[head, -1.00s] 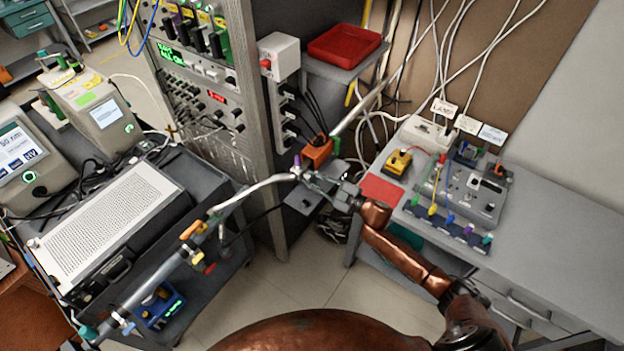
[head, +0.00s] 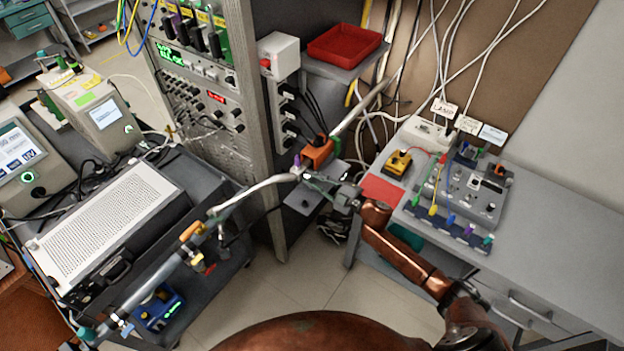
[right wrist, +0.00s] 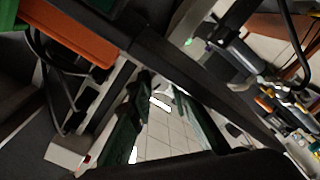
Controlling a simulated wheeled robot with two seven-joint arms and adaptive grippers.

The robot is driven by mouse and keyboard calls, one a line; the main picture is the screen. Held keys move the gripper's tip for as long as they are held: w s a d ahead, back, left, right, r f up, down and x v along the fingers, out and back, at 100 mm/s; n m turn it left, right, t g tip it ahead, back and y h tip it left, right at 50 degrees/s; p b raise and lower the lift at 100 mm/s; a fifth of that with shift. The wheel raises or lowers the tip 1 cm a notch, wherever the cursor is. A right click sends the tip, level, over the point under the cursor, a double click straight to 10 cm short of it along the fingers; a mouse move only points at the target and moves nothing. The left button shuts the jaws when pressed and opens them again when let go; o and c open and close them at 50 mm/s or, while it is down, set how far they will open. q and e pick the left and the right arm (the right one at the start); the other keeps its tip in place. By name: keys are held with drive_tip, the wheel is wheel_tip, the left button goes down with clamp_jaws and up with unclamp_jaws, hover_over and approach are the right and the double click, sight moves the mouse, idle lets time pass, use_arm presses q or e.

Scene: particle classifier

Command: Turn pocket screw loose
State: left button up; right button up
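My right gripper (head: 313,180) is beside the inner end of a pale metal tube (head: 255,188), just below an orange block (head: 318,153) on the rack side. In the right wrist view its dark green fingers (right wrist: 162,90) stand apart, with floor tiles showing between them. Small pale pieces show near the fingertips; I cannot tell whether they touch. A purple knob (head: 297,160) stands at the tube end, left of the orange block. I cannot single out the pocket screw for certain; it is too small or hidden. My left gripper is not in view.
The instrument rack (head: 215,130) stands close behind the gripper. A cart with a perforated grey box (head: 110,220) is on the left. A grey bench (head: 560,240) with a control panel (head: 468,190) and a red mat (head: 381,190) is on the right. Floor is open below.

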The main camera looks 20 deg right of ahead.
drive_tip(key=o, duration=0.5)
drive_tip(key=shift+c, duration=0.2)
drive_tip(key=shift+f, duration=0.1)
drive_tip(key=shift+s+f, duration=0.1)
